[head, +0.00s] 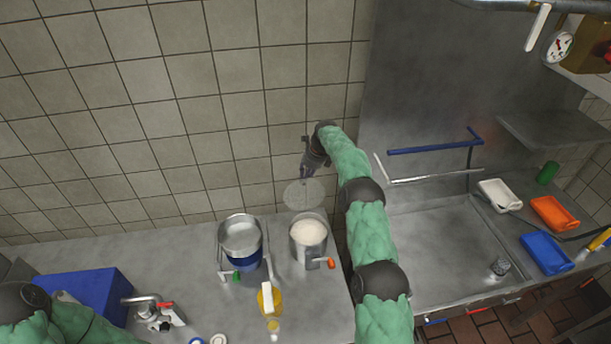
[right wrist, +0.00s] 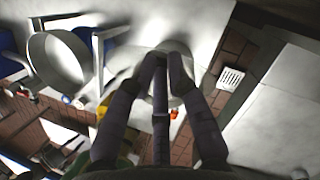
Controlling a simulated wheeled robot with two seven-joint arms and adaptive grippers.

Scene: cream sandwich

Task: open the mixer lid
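The mixer (head: 308,249) is a round metal container with pale cream-coloured contents and an orange-tipped handle, on the counter against the tiled wall. Its round, greyish lid (head: 304,195) stands raised behind the opening. My right gripper (head: 304,178) is just above the lid's upper edge, its fingers pointing down. I cannot tell if it touches the lid. In the right wrist view, the dark fingers (right wrist: 164,62) come close together with nothing visible between them, and partly hide a pale round shape behind.
A blue box (head: 85,292) is at the left. A sink basin (head: 445,250) and several coloured trays are at the right.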

